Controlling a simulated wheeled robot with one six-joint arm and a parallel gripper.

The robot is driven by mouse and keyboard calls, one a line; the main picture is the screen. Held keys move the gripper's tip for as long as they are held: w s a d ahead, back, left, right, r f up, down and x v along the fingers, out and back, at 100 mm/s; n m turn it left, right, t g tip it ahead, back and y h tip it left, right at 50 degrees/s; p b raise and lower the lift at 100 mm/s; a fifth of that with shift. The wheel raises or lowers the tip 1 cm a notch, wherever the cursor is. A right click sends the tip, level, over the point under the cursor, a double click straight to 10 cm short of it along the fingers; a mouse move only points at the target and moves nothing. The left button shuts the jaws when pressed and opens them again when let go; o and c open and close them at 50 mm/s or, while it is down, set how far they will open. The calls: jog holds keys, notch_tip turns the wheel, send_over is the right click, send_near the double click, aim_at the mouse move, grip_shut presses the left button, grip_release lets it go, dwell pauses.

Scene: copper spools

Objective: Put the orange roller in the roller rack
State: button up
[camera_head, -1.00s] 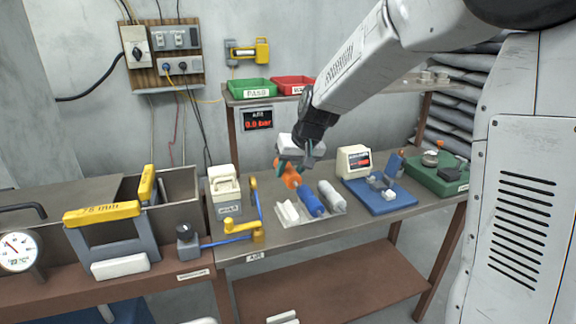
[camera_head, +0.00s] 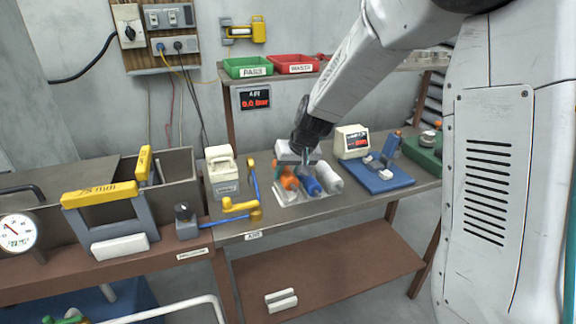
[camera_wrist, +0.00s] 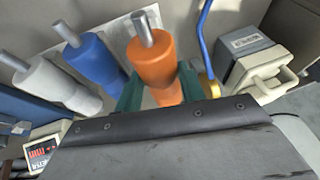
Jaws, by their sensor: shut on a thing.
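The orange roller (camera_head: 290,180) is held between the green fingers of my gripper (camera_wrist: 160,92), which are shut on it. In the wrist view the orange roller (camera_wrist: 152,58) shows its metal shaft end toward the top. The blue roller (camera_head: 311,186) and the white roller (camera_head: 329,174) lie to its right in the head view. The pale roller rack (camera_head: 318,198) is under them. The orange roller is over or in the rack's left part. Whether it touches the rack is hidden.
A cream box with a handle (camera_head: 222,172) and a yellow-and-blue crank tool (camera_head: 240,206) stand left of the rack. A blue tray (camera_head: 378,180) and a cream display unit (camera_head: 351,142) are to the right. A shelf with green (camera_head: 248,68) and red bins is behind.

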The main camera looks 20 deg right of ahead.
jog(key=shift+f, duration=1.6)
jog(key=shift+f, duration=0.1)
jog(key=o, duration=1.2)
jog(key=shift+o, duration=0.2)
jog(key=v, duration=0.7)
jog(key=shift+s+r, duration=0.15)
jog(key=shift+r, duration=0.2)
